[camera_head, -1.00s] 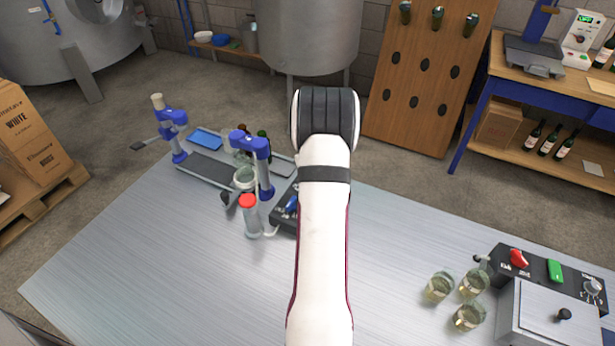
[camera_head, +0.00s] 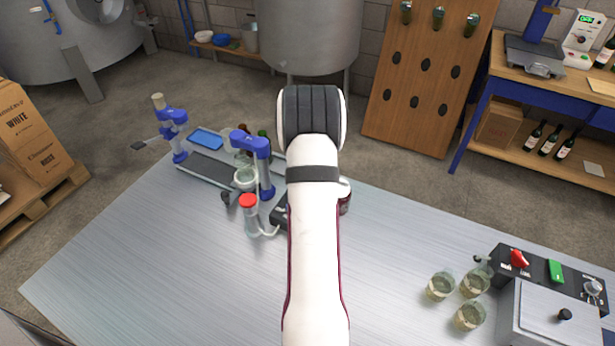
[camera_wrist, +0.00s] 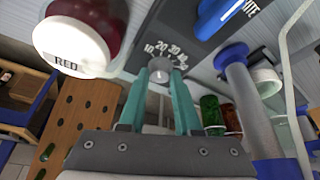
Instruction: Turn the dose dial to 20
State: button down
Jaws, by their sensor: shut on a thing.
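I cannot read the dial's pointer setting. In the head view my arm hides the dial and my gripper; only a corner of the dark panel (camera_head: 279,217) shows left of the arm.
A blue lever (camera_wrist: 218,18) beside letters ending "ITE" and a dark red container with a white "RED" face (camera_wrist: 72,47) flank the dial. A red-capped bottle (camera_head: 250,217) stands to the left. Glass beakers (camera_head: 440,286) stand right. The front left table is clear.

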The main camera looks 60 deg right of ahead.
jog(key=shift+m+g, duration=0.4)
jog(key=shift+m, duration=0.7)
jog(key=c, duration=0.6)
grip_release()
jog(key=shift+a+r, duration=0.1)
jog(key=v, duration=1.5)
jog(key=shift+a+r, duration=0.2)
jog(key=shift+a, duration=0.15)
